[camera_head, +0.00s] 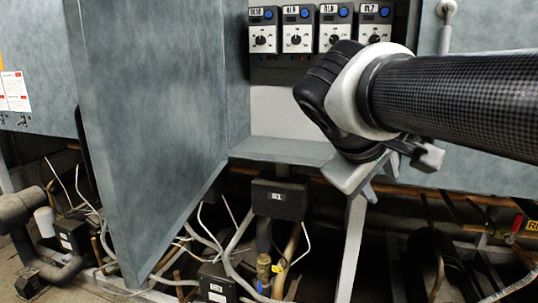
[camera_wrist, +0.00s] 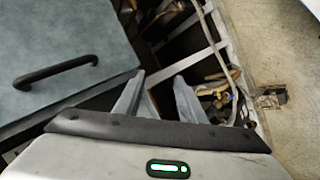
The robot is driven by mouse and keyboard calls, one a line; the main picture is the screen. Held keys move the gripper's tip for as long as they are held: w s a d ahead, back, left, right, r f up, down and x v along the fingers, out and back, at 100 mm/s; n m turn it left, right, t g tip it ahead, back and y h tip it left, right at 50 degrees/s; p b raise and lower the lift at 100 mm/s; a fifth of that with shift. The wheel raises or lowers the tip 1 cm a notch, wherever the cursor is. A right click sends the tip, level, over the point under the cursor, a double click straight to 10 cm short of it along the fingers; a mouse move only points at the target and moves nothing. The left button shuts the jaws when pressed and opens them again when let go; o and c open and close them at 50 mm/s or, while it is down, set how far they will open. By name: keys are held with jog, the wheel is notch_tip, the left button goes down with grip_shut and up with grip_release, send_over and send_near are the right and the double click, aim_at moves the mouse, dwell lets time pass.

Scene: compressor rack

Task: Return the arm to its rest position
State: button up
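My arm enters the head view from the right, as a dark carbon-patterned link that ends in a black and light grey wrist joint. My gripper (camera_head: 371,190) hangs below that wrist, in front of the rack, partly hidden by the wrist. In the wrist view, its two grey fingers (camera_wrist: 157,97) stand apart with a clear gap. Nothing is between them, so it is open and empty. The fingers appear over dark space with pipes and frame bars.
A grey-blue panel (camera_head: 150,110) stands open at left. Several control modules with dials (camera_head: 298,38) line the back. A black box (camera_head: 279,198), pipes and cables fill the space below. A panel with a black handle (camera_wrist: 58,72) and bare floor (camera_wrist: 285,60) flank the fingers.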

jog(key=s+a+f+m+g+y, duration=0.1)
jog(key=s+a+f+m+y, duration=0.15)
jog(key=s+f, duration=0.45)
jog(key=s+a+f+m+g+y, duration=0.1)
jog(key=s+a+f+m+y, duration=0.1)
jog(key=s+f+m+y, duration=0.35)
notch_tip(320, 180, up, 17)
jog(key=n+h+p, duration=0.1)
jog(key=n+p, duration=0.1)
jog(key=p, duration=1.7)
jog(key=shift+s+a+h, duration=0.3)
jog(key=shift+s+h, duration=0.1)
jog(key=shift+s, duration=0.05)
